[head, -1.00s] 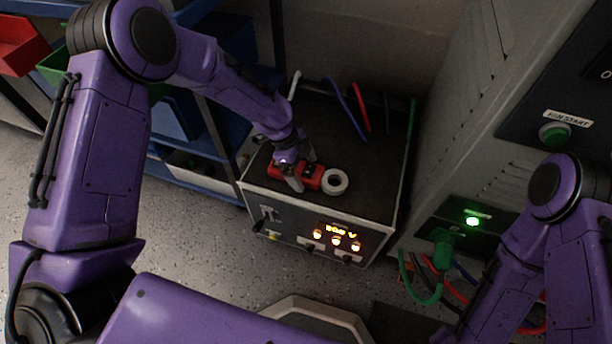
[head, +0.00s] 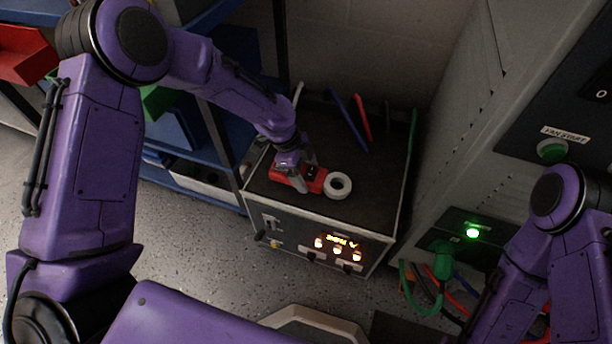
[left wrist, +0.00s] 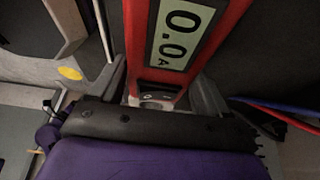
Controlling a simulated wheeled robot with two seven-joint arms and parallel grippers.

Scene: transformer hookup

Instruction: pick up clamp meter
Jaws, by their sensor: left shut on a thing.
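The clamp meter (head: 283,177) has a red body and lies on the dark top of a box-shaped unit in the head view. A white ring (head: 338,185) sits at its right end; I cannot tell whether it is part of the meter. My left gripper (head: 304,178) reaches down from above, shut on the meter's body and partly hiding it. In the left wrist view the meter (left wrist: 178,35) shows its display reading 0.0 A, with a gripper finger on each side. My right arm is at the right; its gripper is out of view.
The unit (head: 275,208) has lit indicators on its front and coloured leads (head: 348,120) at its back edge. A grey cabinet (head: 455,130) stands to the right, with cables below a green light. A blue shelf rack with red (head: 25,55) and green bins is at the left.

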